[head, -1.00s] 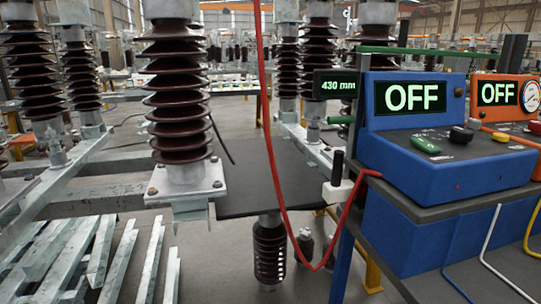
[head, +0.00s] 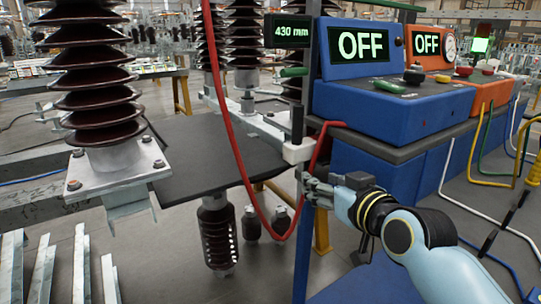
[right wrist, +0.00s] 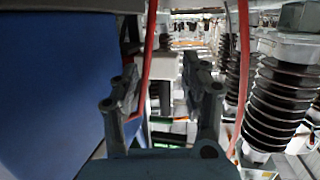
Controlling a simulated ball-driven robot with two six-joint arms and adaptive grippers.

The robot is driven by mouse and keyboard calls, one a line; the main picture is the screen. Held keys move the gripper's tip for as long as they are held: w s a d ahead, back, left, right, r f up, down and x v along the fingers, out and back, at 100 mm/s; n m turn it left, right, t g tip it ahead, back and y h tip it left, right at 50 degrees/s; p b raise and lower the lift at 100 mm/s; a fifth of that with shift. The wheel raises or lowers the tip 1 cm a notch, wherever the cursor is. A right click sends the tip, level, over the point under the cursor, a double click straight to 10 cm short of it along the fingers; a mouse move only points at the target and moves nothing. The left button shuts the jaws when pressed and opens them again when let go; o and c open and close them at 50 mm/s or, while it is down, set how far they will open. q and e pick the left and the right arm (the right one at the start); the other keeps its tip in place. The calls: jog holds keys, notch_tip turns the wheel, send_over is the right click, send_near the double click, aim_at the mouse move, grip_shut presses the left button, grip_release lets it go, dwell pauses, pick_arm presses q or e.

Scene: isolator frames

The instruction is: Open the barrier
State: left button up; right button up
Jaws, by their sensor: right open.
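No part is clearly marked as a barrier. A white block with an upright black handle (head: 297,150) stands at the left edge of the bench, below a small display reading 430 mm (head: 292,32). A red cable (head: 226,110) hangs in a loop past it. My right gripper (head: 308,188) is just below and right of the white block, apparently apart from it. In the right wrist view the two fingers of my right gripper (right wrist: 163,88) are spread and empty, with a white block (right wrist: 165,68) beyond them. My left gripper is not in view.
A blue control box (head: 375,95) and an orange one (head: 450,90), both reading OFF, sit on the bench at right. A brown ribbed insulator (head: 95,85) stands at left, beside a dark flat plate (head: 195,150). Coloured cables hang at far right.

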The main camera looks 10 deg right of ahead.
aim_at(301, 116)
notch_tip(301, 116, up, 10)
jog(key=t+b, duration=0.1)
jog(key=t, duration=0.2)
jog(key=w, duration=0.3)
jog(key=w+a, duration=0.1)
jog(key=w, duration=0.2)
jog(key=w+b, duration=0.1)
jog(key=w, duration=0.3)
jog(key=shift+a+r, duration=0.2)
jog(key=shift+a, duration=0.2)
jog(key=shift+w+a, duration=0.1)
jog(key=shift+w, duration=0.4)
jog(key=shift+y, duration=0.3)
jog(key=c, duration=0.9)
grip_shut()
